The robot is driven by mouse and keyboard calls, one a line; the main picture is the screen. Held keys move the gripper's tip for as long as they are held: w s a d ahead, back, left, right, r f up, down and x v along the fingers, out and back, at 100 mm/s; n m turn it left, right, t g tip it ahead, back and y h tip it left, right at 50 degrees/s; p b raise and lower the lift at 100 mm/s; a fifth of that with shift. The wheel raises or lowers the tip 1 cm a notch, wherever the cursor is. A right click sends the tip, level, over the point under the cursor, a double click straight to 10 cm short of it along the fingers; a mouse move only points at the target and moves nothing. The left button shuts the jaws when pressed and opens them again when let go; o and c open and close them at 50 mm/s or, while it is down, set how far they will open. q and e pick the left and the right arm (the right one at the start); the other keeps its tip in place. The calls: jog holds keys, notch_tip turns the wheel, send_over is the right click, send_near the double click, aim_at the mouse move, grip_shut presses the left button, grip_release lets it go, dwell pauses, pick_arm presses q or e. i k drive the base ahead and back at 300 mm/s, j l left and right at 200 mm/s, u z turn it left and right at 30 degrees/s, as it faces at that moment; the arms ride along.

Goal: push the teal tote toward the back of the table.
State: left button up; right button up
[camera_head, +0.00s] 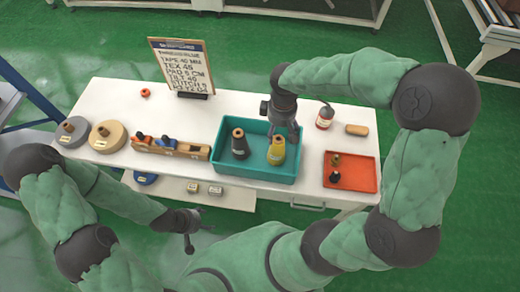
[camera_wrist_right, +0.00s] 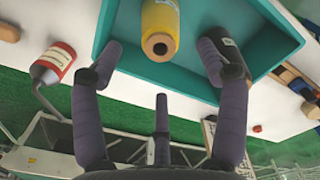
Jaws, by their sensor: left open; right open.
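The teal tote (camera_head: 250,171) sits on the white table, right of its middle. It holds a dark cone spool (camera_head: 239,148) and a yellow cone spool (camera_head: 276,154). My right gripper (camera_head: 287,134) is open over the tote's back right part, behind the yellow spool. In the right wrist view my right gripper (camera_wrist_right: 160,55) has its fingers spread around the tote's wall (camera_wrist_right: 170,77), with the yellow spool (camera_wrist_right: 159,22) between them. Whether a finger touches the tote, I cannot tell. My left gripper (camera_head: 194,238) is open and empty, low in front of the table.
On the white table (camera_head: 110,165), an orange tray (camera_head: 362,181) and a red-labelled bottle (camera_head: 325,117) stand right of the tote. A wooden rack (camera_head: 188,151) stands close on its left. A sign board (camera_head: 180,65) stands behind left. Some bare table lies behind the tote.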

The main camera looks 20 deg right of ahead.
aim_at(257, 167)
jog(key=j+z, duration=0.3)
jog(key=j, duration=0.35)
jog(key=j+z, duration=0.3)
jog(key=j, duration=0.35)
jog(key=k, duration=0.05)
